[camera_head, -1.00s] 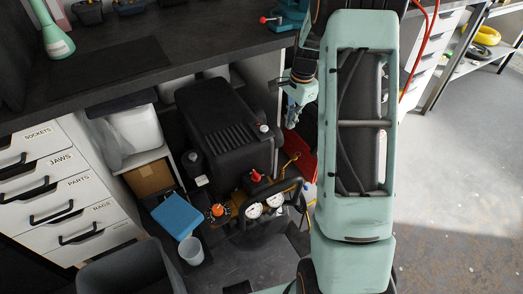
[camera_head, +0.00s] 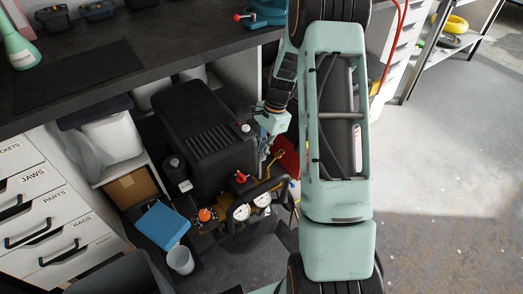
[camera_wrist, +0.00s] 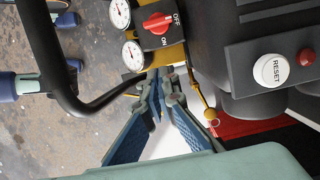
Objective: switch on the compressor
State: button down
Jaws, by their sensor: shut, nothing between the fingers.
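The black compressor (camera_head: 205,130) stands under the bench, left of my arm. On its front panel a red rotary switch (camera_wrist: 157,23) sits on a dark plate marked OFF and ON. Its grip lies crosswise in the wrist view, one end toward OFF. The switch also shows in the head view (camera_head: 241,177). Two white gauges (camera_wrist: 133,55) sit beside it. A white RESET button (camera_wrist: 271,69) is at right in the wrist view, with a small red button beyond. My gripper (camera_wrist: 163,84) is shut and empty, its tips below the switch plate in that view, apart from the switch.
A black bar handle (camera_wrist: 52,75) curves close by my fingers on the left. A yellow lever (camera_wrist: 203,100) and a red box (camera_wrist: 240,127) lie to the right. A blue box (camera_head: 162,224) and white cup (camera_head: 180,260) stand left. Open floor lies right of my arm.

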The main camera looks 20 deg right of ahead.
aim_at(241, 177)
jog(key=a+f, duration=0.2)
jog(key=f, duration=0.1)
jog(key=s+a+f+b, duration=0.1)
jog(key=a+f, duration=0.1)
jog(key=shift+f, duration=0.15)
jog(key=shift+s+a, duration=0.2)
jog(key=shift+a, duration=0.4)
